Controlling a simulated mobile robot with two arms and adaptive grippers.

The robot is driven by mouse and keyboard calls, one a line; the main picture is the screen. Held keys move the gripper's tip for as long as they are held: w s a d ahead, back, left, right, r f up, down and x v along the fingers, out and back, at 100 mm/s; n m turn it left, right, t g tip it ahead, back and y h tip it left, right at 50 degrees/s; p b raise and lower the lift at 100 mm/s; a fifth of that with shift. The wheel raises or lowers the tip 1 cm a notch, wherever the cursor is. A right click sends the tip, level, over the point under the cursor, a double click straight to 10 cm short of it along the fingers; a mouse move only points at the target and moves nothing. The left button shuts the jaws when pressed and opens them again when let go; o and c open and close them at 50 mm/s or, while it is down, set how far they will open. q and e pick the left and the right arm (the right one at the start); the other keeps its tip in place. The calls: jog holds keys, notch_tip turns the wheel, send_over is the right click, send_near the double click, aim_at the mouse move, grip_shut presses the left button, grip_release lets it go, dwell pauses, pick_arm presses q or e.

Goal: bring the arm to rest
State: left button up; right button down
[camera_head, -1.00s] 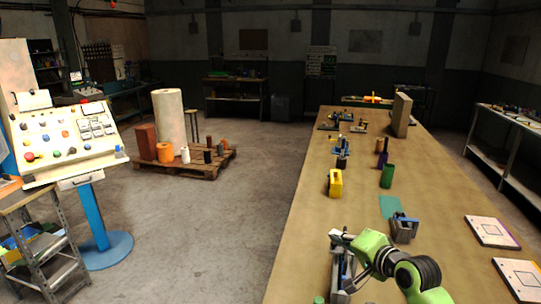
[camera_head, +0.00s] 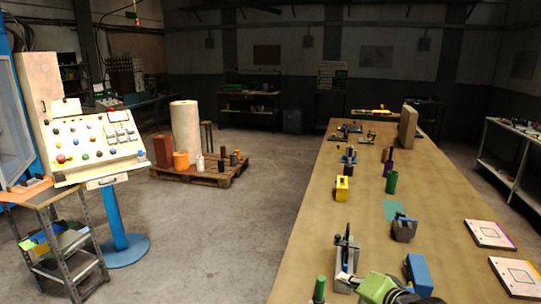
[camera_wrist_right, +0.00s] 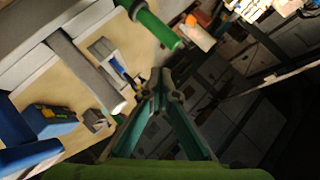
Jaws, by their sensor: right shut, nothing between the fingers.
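My right arm shows at the bottom edge of the head view as a green and black link (camera_head: 378,288), over the near part of the long workbench (camera_head: 300,262). Its fingers cannot be made out there. In the right wrist view my right gripper (camera_wrist_right: 160,88) is shut, its two fingers meeting at the tips with nothing between them. That view also shows a green cylinder (camera_wrist_right: 152,22), a grey roller-like bar (camera_wrist_right: 85,72) and a blue block (camera_wrist_right: 50,120) beside the gripper, apart from it. My left gripper is in neither view.
Near the arm stand a metal hand press (camera_head: 347,258), a blue block-shaped tool (camera_head: 418,273) and a dark clamp-like tool (camera_head: 403,228). A green-topped post (camera_head: 320,289) is at the front edge. Printed boards (camera_head: 490,234) lie right.

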jog(key=s+a+f+n+g+h, duration=0.1)
jog(key=s+f+n+g, duration=0.15)
jog(key=s+f, duration=0.6)
jog(key=s+a+f+n+g+h, duration=0.1)
jog(key=s+f+n+g, duration=0.3)
jog(key=s, duration=0.7)
jog(key=s+d+f+n+g+h, duration=0.1)
jog(key=s+f, duration=0.1)
jog(key=s, duration=0.7)
jog(key=s+d+f+n+g+h, duration=0.1)
jog(key=s+d+f+n+h, duration=0.1)
jog(key=s, duration=0.7)
notch_tip(320, 180, down, 28)
jog(key=s+r+b, duration=0.1)
jog(key=b, duration=0.2)
pick_arm(q)
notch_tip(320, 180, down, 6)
jog(key=b, duration=0.3)
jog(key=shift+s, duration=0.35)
pick_arm(e)
jog(key=s+d+f+g, duration=0.2)
jog(key=s+d+f, duration=0.1)
jog(key=s+f, duration=1.5)
notch_tip(320, 180, down, 3)
